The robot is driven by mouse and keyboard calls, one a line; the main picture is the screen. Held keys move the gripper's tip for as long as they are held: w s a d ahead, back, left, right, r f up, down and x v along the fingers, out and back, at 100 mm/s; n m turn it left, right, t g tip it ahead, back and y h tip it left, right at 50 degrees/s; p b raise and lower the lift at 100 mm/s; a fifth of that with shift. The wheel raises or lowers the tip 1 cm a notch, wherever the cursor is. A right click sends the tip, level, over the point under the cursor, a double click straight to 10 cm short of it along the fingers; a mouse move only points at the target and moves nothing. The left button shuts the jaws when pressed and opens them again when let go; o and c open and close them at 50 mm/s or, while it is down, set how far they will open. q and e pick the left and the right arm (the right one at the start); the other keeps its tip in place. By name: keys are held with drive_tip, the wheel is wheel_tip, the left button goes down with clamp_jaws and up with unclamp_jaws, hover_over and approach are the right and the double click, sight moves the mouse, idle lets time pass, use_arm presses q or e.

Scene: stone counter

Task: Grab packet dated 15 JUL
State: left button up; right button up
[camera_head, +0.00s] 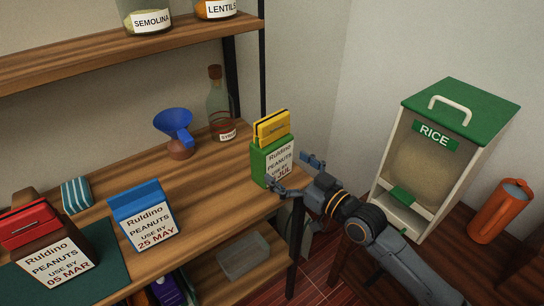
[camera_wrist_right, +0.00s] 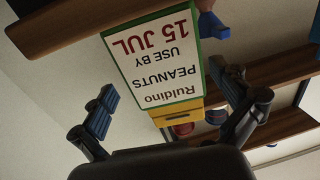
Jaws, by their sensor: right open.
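The packet dated 15 JUL (camera_head: 273,165) is green with a white label and a yellow clip (camera_head: 271,126) on top. It stands upright near the right end of the wooden shelf. In the wrist view, its label (camera_wrist_right: 158,62) appears upside down and reads Ruldino PEANUTS USE BY 15 JUL. My right gripper (camera_head: 294,176) is open and empty, in front and to the right of the packet. In the wrist view, the packet shows between the two spread fingers (camera_wrist_right: 164,82). Part of the label is hidden by a finger in the head view. My left gripper is not in view.
A blue packet dated 25 MAY (camera_head: 144,213) and a brown packet dated 05 MAR (camera_head: 54,262) stand left. A glass bottle (camera_head: 219,108) and blue funnel (camera_head: 174,125) are behind. A rice dispenser (camera_head: 430,155) and orange canister (camera_head: 499,211) stand right. An upper shelf (camera_head: 70,62) overhangs.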

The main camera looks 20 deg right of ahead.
sight(280, 162)
drive_tip(key=x, duration=0.5)
drive_tip(key=shift+w+a+p, duration=0.1)
drive_tip(key=shift+a+p, duration=0.05)
drive_tip(key=shift+p, duration=0.25)
drive_tip(key=shift+r, duration=0.1)
drive_tip(key=c, duration=1.1)
drive_tip(key=shift+r, duration=0.1)
drive_tip(key=shift+c, duration=0.6)
